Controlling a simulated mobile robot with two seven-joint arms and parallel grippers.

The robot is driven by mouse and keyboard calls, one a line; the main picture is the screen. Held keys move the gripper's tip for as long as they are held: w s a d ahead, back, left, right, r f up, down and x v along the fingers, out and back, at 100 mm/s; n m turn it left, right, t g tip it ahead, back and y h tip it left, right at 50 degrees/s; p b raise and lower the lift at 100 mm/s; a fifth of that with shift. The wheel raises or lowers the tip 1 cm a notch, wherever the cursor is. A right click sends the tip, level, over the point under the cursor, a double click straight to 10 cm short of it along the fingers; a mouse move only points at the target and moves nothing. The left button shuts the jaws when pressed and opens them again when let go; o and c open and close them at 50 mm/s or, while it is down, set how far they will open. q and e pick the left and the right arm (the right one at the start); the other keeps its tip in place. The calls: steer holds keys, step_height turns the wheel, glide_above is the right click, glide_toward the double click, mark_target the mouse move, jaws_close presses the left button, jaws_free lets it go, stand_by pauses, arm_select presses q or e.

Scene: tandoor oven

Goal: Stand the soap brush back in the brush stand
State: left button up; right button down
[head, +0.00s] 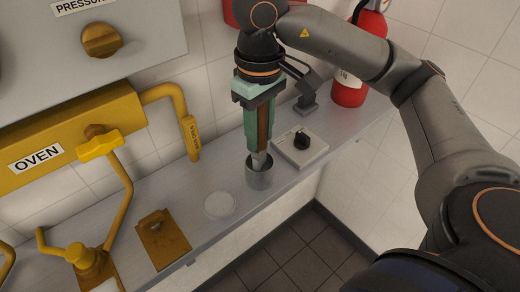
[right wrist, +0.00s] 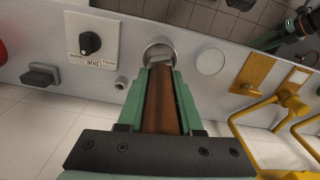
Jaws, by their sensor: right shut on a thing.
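The soap brush has a brown handle (head: 263,128) and a pale grey lower end. My right gripper (head: 257,145) is shut on the handle, with green fingers on both sides; the handle also shows in the right wrist view (right wrist: 162,100). The brush stand (head: 259,179) is a grey metal cup on the shelf, directly below. The brush's lower end is at the cup's mouth, seemingly just inside the rim (right wrist: 160,45); its depth is hidden. My left gripper (right wrist: 303,24) seems to show small at the upper right of the right wrist view, too small to read.
A dial box (head: 300,146) stands right of the cup, close to it. A white disc (head: 220,205) and a brass plate (head: 163,239) lie to its left. Yellow pipes (head: 118,190) rise farther left. A red extinguisher (head: 351,92) stands behind. The shelf's front edge is close.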

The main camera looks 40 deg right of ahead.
mark_target(260, 146)
steer(key=shift+f+b, duration=0.35)
steer(key=shift+f, duration=1.75)
steer(key=shift+f, duration=0.15)
steer(key=c, duration=0.6)
jaws_free()
steer(key=shift+r, duration=0.55)
step_height(260, 146, up, 11)
steer(key=p, duration=0.3)
steer(key=shift+r, duration=0.15)
